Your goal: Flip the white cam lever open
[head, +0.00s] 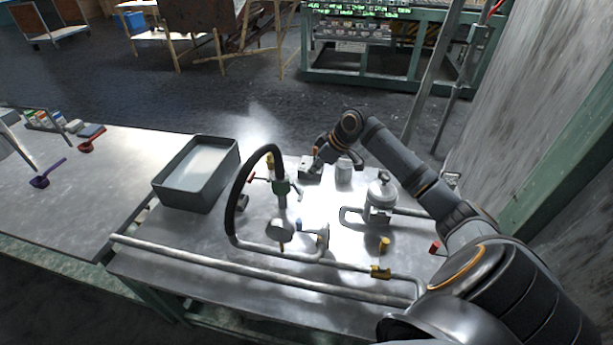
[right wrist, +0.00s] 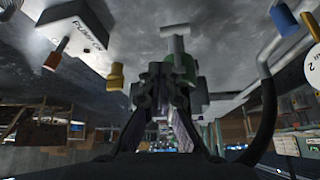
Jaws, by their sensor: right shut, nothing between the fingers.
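A green-bodied coupling (head: 282,187) stands on an upright pipe in the middle of the table, with red-tipped handles at its side. It also shows in the right wrist view (right wrist: 182,70), below a pale T-shaped pipe piece (right wrist: 176,36). I cannot clearly single out the white cam lever; my fingers and the small scale hide detail. My right gripper (head: 318,164) is shut and empty, behind and to the right of the coupling, near the grey switch box (head: 309,170). In the right wrist view its dark fingers (right wrist: 163,82) overlap the coupling. My left gripper is out of view.
A black hose (head: 234,205) arches left of the coupling. A grey tray (head: 167,196) stands at the table's left. A long pipe (head: 215,262) runs along the front. The switch box (right wrist: 80,28) carries a red toggle.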

